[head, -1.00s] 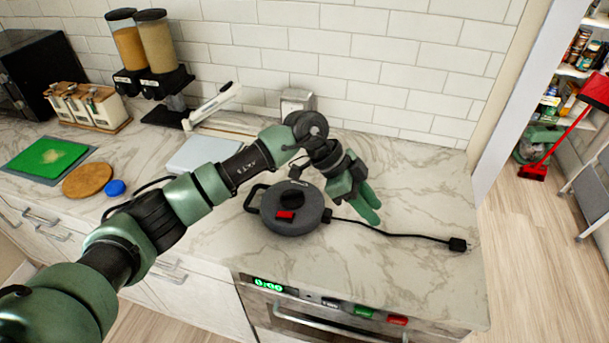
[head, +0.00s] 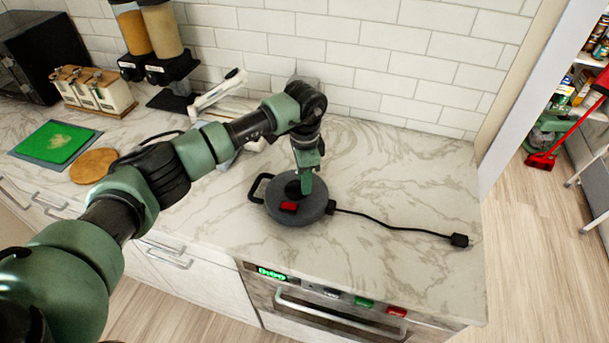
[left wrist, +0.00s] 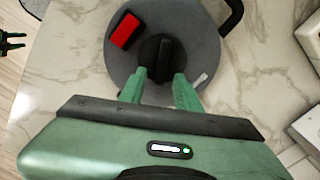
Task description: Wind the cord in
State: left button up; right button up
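A round grey cord reel (head: 312,210) lies flat on the counter, with a black carry handle on its left. On top it has a red switch (head: 289,208) and a black knob (left wrist: 157,54). Its black cord (head: 385,224) runs out to the right across the counter and ends in a plug (head: 459,240). My left gripper (head: 306,190) points down over the reel at the knob. In the left wrist view its two green fingers are apart at the knob's near edge, with part of the knob between them. I cannot tell whether they touch it.
The marble counter (head: 405,175) is clear around the cord. Behind my arm stand cereal dispensers (head: 160,45) and a canister rack (head: 95,92). A green board (head: 54,142) and a round wooden board (head: 94,165) lie at left. An oven is below the counter's front edge.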

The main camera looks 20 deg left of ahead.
pick_arm(q)
jog(key=shift+f, duration=0.1)
grip_shut()
jog(key=shift+m, duration=0.3)
